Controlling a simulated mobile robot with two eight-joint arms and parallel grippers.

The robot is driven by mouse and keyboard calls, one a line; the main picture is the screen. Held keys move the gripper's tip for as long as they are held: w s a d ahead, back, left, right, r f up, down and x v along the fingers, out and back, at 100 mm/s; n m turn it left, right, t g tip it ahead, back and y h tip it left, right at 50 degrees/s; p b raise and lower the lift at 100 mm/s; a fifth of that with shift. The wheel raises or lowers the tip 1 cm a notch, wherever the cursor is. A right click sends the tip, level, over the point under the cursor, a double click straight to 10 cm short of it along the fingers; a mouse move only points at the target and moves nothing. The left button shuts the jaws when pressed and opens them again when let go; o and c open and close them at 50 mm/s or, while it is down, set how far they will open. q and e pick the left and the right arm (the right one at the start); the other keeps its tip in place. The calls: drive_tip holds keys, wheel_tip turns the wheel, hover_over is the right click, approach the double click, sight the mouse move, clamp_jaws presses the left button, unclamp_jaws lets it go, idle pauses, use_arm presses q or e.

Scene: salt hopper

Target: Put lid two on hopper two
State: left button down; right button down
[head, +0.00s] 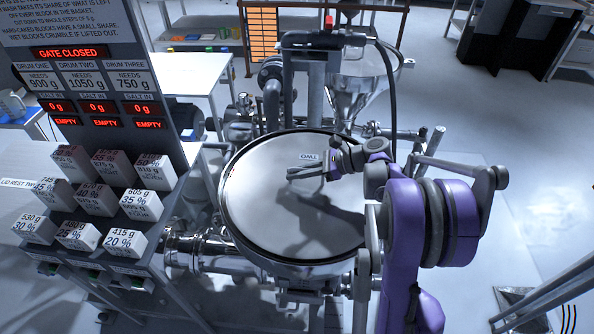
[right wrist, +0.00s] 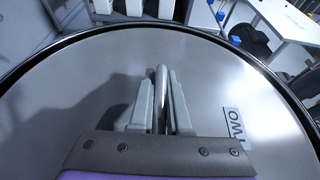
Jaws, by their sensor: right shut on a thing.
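Lid two (head: 262,195) is a large round grey metal disc with a "TWO" label near its far edge. It covers the top of hopper two (head: 322,271), inside or just over the dark rim; I cannot tell whether it is fully seated. My right gripper (head: 300,173) is over the lid, its arm coming in from the right. In the right wrist view its fingers (right wrist: 160,103) are shut on the lid's upright bar handle. The lid (right wrist: 80,90) and its label also show there, with a dark rim around the far edge. My left gripper is out of view.
A sign panel (head: 84,90) reads "GATE CLOSED", with three drums at 0 g and "EMPTY". Below it, a rack holds several labelled white blocks (head: 97,199). A surface marked "LID REST TWO" (head: 18,205) is at the left. A metal funnel (head: 355,95) and pipes stand behind.

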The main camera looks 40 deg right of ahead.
drive_tip(key=shift+f+b, duration=0.4)
idle(0.4)
drive_tip(key=c, duration=0.8)
unclamp_jaws()
wheel_tip(320, 180, up, 4)
hover_over(332, 186)
